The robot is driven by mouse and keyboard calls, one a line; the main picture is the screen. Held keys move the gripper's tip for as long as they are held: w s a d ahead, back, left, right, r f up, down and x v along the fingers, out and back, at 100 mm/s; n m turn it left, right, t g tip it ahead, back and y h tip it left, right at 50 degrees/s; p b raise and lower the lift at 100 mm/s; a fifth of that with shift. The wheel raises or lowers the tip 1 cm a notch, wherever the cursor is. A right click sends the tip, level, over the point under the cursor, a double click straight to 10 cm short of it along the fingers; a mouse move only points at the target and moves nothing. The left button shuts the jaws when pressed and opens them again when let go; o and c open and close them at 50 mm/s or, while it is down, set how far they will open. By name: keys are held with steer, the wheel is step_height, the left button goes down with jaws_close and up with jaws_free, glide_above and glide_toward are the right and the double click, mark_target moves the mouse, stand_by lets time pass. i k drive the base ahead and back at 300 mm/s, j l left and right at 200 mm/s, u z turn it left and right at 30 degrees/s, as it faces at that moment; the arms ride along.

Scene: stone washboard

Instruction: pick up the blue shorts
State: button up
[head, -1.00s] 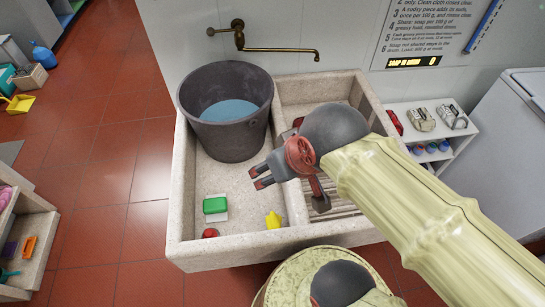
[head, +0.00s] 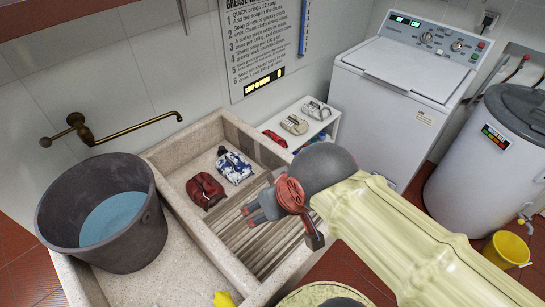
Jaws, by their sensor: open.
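A crumpled blue-and-white cloth (head: 234,166), which looks like the blue shorts, lies in the back of the washboard-side basin of the stone sink (head: 190,235). A crumpled dark red cloth (head: 205,190) lies just left of it and nearer. My gripper (head: 252,212) is open and empty over the ridged washboard slope (head: 255,243). In the picture it is below and slightly right of the blue-and-white cloth, apart from it. Its height above the slope is hard to tell.
A large grey bucket of water (head: 105,210) stands in the left basin, under a brass tap (head: 120,130). A yellow piece (head: 223,299) lies at the bottom edge. A white shelf (head: 318,125) with several folded items stands behind the sink. A washing machine (head: 405,95), a grey-lidded drum (head: 495,150) and a yellow bucket (head: 505,252) stand right.

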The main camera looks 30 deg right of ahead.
mark_target(232, 165)
steer(key=z, duration=0.25)
steer(key=l, duration=0.15)
steer(key=l+u, duration=0.2)
steer(key=l, duration=0.3)
steer(key=k+l+u, duration=0.15)
steer(key=l, duration=0.35)
steer(key=l+u, duration=0.2)
steer(key=l, duration=0.3)
steer(key=k+l+u, duration=0.15)
steer(key=l, duration=0.3)
steer(key=i+l+u, duration=0.3)
steer(key=l, duration=0.35)
steer(key=i+l+u, duration=0.15)
steer(key=i+l, duration=0.15)
steer(key=i+l+u, duration=0.15)
steer(key=l, duration=0.3)
steer(key=i+l+u, duration=0.1)
steer(key=l, duration=0.3)
steer(key=i+l, duration=0.6)
steer(key=l, duration=0.15)
steer(key=j+u, duration=0.05)
